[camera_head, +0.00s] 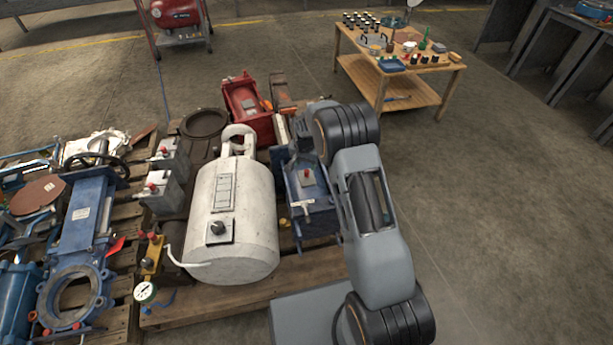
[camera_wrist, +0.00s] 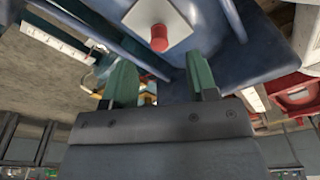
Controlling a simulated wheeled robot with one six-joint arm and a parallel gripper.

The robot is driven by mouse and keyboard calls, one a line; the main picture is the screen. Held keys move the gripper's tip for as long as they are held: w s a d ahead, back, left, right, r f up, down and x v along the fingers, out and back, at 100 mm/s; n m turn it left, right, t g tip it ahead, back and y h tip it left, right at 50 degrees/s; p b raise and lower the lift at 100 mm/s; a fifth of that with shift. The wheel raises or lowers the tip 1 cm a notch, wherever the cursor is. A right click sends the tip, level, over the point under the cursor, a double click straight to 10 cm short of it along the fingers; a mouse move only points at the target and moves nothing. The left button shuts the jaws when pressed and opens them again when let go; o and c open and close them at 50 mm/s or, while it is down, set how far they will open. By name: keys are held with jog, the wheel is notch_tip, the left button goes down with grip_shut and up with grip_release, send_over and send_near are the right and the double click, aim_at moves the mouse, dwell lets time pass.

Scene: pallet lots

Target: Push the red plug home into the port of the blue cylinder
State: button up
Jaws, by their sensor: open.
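The blue cylinder (camera_head: 312,208) stands at the right side of the pallet load, partly hidden behind my arm in the head view. On its top is a pale plate with the red plug (camera_head: 306,173) standing out of it. In the wrist view the red plug (camera_wrist: 159,39) sticks out of the pale plate (camera_wrist: 172,18) on the blue body (camera_wrist: 245,60). My gripper (camera_wrist: 160,68) has two green fingers apart with nothing held between them. The plug appears just beyond the fingertips, between their lines. How deep it sits in the port cannot be told.
A large white tank (camera_head: 235,190) stands left of the blue cylinder, with a red machine (camera_head: 245,100) behind. A blue valve (camera_head: 85,235) lies farther left. A wooden table (camera_head: 400,75) with small items is at the back right. The floor (camera_head: 510,230) at right is clear.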

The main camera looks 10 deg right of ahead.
aim_at(307, 171)
jog(key=shift+f, duration=0.2)
jog(key=shift+w+d+f+b, duration=0.15)
jog(key=shift+f+b, duration=0.6)
jog(key=shift+f, duration=0.6)
jog(key=shift+w+d+f+b, duration=0.15)
jog(key=shift+f+b, duration=0.6)
jog(key=shift+f, duration=0.55)
jog(key=shift+r, duration=0.1)
jog(key=shift+c, duration=0.2)
jog(key=c, duration=0.9)
jog(key=shift+c, duration=0.2)
